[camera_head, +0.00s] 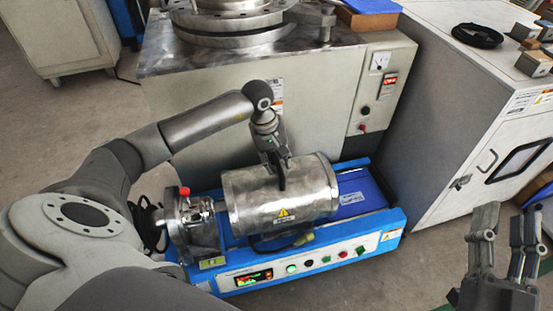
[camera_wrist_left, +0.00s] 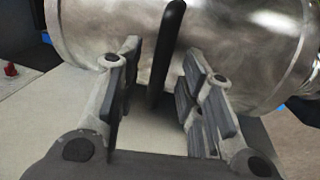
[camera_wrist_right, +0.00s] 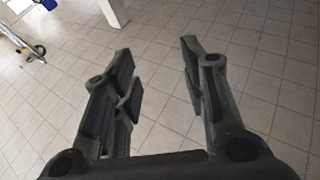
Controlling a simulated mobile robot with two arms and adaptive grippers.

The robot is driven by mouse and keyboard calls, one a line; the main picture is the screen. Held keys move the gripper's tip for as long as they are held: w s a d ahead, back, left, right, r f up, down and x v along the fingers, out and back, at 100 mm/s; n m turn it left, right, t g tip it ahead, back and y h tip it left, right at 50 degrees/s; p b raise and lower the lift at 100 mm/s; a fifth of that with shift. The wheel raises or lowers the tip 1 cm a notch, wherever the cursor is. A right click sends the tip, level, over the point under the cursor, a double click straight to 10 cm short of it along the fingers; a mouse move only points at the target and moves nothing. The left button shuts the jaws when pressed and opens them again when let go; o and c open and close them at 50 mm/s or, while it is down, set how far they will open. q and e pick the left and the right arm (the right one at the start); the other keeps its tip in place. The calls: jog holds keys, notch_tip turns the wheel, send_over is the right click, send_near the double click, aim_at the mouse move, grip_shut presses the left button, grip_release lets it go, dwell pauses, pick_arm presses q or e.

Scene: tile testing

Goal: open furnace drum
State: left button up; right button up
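The furnace drum (camera_head: 300,195) is a shiny metal cylinder lying on its side on a blue machine base (camera_head: 225,282). It looks closed. A dark handle (camera_wrist_left: 166,50) stands out from the drum, which fills the top of the left wrist view (camera_wrist_left: 235,45). My left gripper (camera_head: 276,168) is above the back of the drum. In the left wrist view its fingers (camera_wrist_left: 158,90) are spread apart, with the handle between them and a gap on each side. My right gripper (camera_head: 505,235) is open and empty at the lower right, away from the drum; the right wrist view shows only floor between its fingers (camera_wrist_right: 160,65).
A grey cabinet (camera_head: 230,110) with a round metal machine on top stands right behind the drum. A white cabinet (camera_head: 450,110) stands at the right. The base front carries buttons and a small display (camera_head: 253,277). A metal end fixture (camera_head: 200,230) sits left of the drum.

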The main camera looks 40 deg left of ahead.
pick_arm(q)
jog(key=shift+c, duration=0.3)
grip_shut()
